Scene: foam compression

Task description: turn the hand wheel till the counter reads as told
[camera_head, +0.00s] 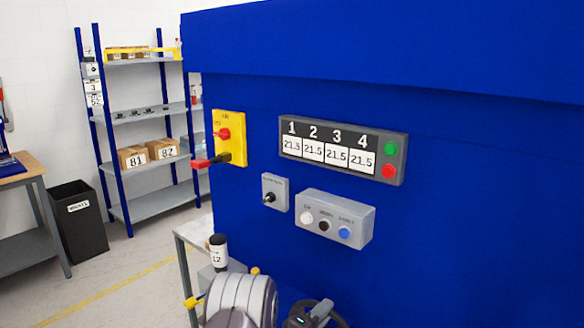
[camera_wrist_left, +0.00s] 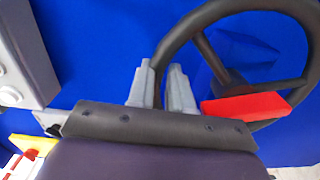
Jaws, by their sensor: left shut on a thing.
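The hand wheel (camera_wrist_left: 205,22) is a black ring with spokes in front of the blue machine, filling the upper right of the left wrist view. In the head view only a dark part of it (camera_head: 334,316) shows at the bottom edge. My left gripper (camera_wrist_left: 160,88) is shut on the wheel's rim, one grey finger on each side. The head view shows this gripper (camera_head: 304,318) partly cut off at the bottom. The counter panel (camera_head: 343,153) has fields 1 to 3 and another; they appear to read 21.5, though the first is hard to read. My right gripper is not in view.
A red bar (camera_wrist_left: 245,107) lies close right of the gripper. A grey button box (camera_head: 335,219), a small switch plate (camera_head: 275,192) and a yellow switch panel (camera_head: 229,138) sit on the machine's blue front. A shelf rack (camera_head: 150,115) and a black bin (camera_head: 78,220) stand farther left.

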